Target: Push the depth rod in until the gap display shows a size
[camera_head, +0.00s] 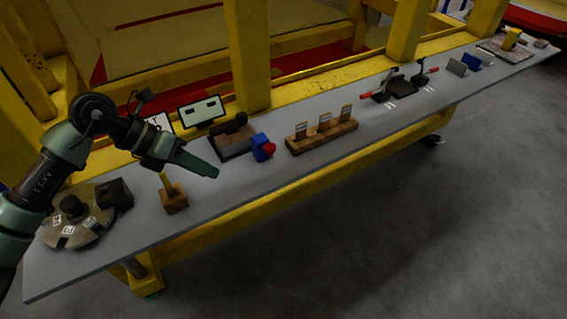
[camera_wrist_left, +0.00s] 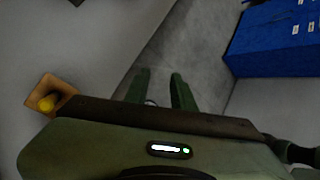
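My left gripper (camera_head: 205,168) hangs over the grey bench, with its fingers pointing right. In the left wrist view its two fingers (camera_wrist_left: 160,82) are apart with nothing between them. A pale display panel (camera_head: 202,112) stands behind it with small dark marks, too small to read. A dark device on a wooden base (camera_head: 236,150) stands right of the panel, beyond the fingertips. A yellow rod stands upright in a wooden block (camera_head: 174,200) below my gripper; the block also shows in the left wrist view (camera_wrist_left: 60,88). I cannot tell which part is the depth rod. My right gripper is not in view.
A blue block with a red knob (camera_head: 261,148) and a wooden rack (camera_head: 320,137) stand farther right on the bench (camera_head: 240,188). A round grey plate (camera_head: 80,232) and black block (camera_head: 115,194) lie at left. A yellow post (camera_head: 247,55) rises behind.

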